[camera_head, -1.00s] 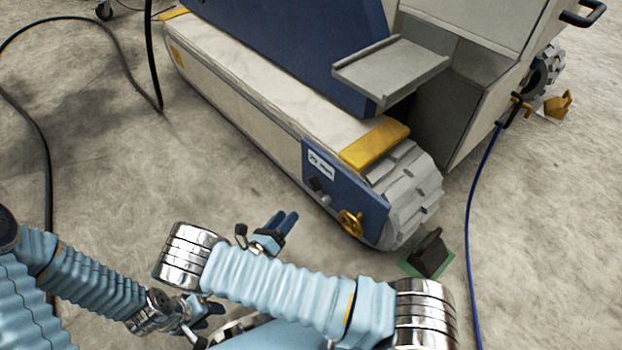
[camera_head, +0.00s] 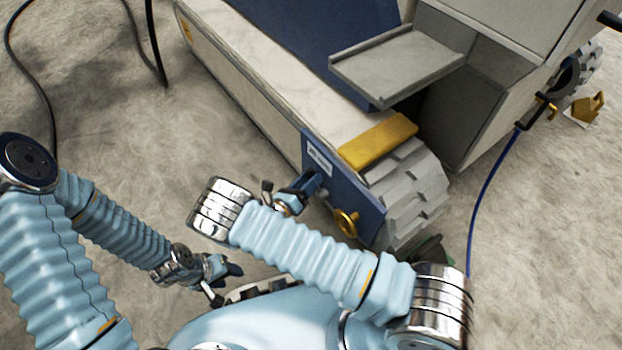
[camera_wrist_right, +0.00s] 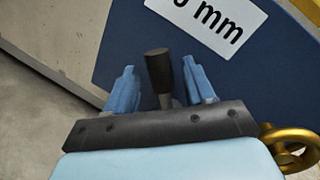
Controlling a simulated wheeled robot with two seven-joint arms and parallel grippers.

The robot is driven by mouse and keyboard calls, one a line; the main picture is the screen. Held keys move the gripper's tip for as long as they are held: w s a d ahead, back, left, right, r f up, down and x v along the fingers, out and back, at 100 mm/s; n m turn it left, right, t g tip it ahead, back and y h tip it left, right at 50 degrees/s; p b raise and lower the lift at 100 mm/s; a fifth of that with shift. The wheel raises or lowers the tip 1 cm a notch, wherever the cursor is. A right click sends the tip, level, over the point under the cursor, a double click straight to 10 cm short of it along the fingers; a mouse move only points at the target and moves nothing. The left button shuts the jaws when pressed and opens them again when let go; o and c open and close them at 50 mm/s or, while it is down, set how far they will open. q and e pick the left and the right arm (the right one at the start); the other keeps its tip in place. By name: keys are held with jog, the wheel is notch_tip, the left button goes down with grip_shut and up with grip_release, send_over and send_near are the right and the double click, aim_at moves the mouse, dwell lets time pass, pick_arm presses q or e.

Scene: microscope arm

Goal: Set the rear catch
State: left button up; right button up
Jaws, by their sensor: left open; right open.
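The catch (camera_wrist_right: 158,68) is a short lever with a black grip and a grey stem on the blue end panel (camera_head: 366,208) of the machine. In the right wrist view it stands between the two blue fingers of my open right gripper (camera_wrist_right: 161,80), with a gap on either side. In the head view my right gripper (camera_head: 308,184) is at the panel and mostly covers the catch. My left gripper (camera_head: 228,269) is open and empty, low over the floor at the lower left, well away from the panel.
A white label (camera_wrist_right: 212,22) is above. A grey tracked wheel (camera_head: 415,190) and a yellow pad (camera_head: 378,141) adjoin. A blue cable (camera_head: 482,195) runs at right.

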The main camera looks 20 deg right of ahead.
grip_shut()
